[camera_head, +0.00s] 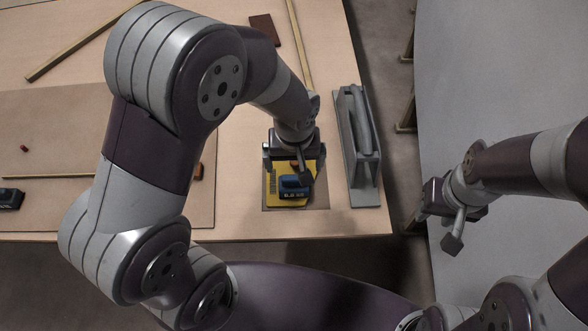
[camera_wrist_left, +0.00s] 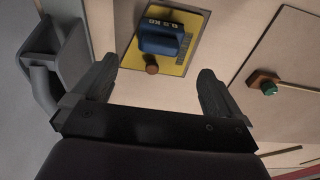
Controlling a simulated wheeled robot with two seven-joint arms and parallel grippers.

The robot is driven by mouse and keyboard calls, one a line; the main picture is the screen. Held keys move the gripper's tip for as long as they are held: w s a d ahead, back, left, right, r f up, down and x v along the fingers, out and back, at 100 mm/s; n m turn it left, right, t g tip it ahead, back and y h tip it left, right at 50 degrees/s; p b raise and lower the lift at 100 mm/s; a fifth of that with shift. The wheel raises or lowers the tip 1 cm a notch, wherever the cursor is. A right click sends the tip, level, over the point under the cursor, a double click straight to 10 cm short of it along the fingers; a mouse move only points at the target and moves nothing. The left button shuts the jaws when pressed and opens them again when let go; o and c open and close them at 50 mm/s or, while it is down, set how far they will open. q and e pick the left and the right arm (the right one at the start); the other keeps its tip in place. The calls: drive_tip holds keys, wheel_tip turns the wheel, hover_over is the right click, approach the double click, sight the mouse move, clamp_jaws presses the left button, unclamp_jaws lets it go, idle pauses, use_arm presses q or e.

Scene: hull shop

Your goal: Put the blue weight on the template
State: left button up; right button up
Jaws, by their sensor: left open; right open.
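The blue weight (camera_head: 291,184), with white lettering on its side, sits on the yellow template (camera_head: 272,200) near the front right of the table. In the left wrist view the weight (camera_wrist_left: 163,41) is over the yellow template (camera_wrist_left: 181,66), beyond my fingertips. My left gripper (camera_head: 294,158) is open and empty, just behind and above the weight, apart from it. In its own view, both fingers of the left gripper (camera_wrist_left: 157,82) are spread with nothing between them. My right gripper (camera_head: 450,222) is open and empty off to the right, away from the table.
A small brown cylinder (camera_wrist_left: 152,64) is beside the weight. A grey long-handled tool (camera_head: 357,150) stands right of the template. A dark block (camera_head: 10,198) lies at far left. Wooden strips (camera_head: 80,44) and a brown block (camera_head: 265,29) lie at the back. A grey hull surface (camera_head: 500,80) is at right.

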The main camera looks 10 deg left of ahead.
use_arm(q)
drive_tip(key=s+a+r+m, duration=0.3)
drive_tip(key=s+a+r, duration=0.1)
drive_tip(key=s+a, duration=0.3)
drive_tip(key=shift+a, duration=0.3)
drive_tip(key=shift+s, duration=0.1)
